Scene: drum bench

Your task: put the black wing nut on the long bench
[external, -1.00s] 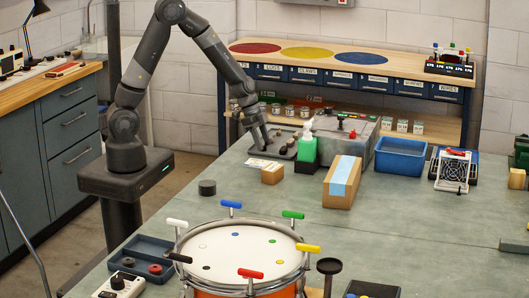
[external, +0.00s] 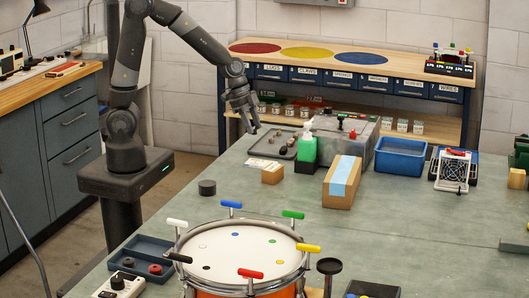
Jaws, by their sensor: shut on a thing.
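My gripper (external: 251,128) is in the air above the far left edge of the grey-green bench (external: 420,225), a little above and to the left of a dark tray (external: 258,144) with several small parts. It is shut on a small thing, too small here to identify. I cannot make out the black wing nut for certain elsewhere. A wooden-topped bench (external: 393,66) with red, yellow and blue round mats and labelled drawers stands behind. I cannot tell which bench is the long one.
A drum (external: 228,250) with coloured T-handles stands at the front. A green bottle (external: 307,150), grey box (external: 345,150), cardboard box (external: 342,182) and blue bin (external: 400,158) stand near the tray.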

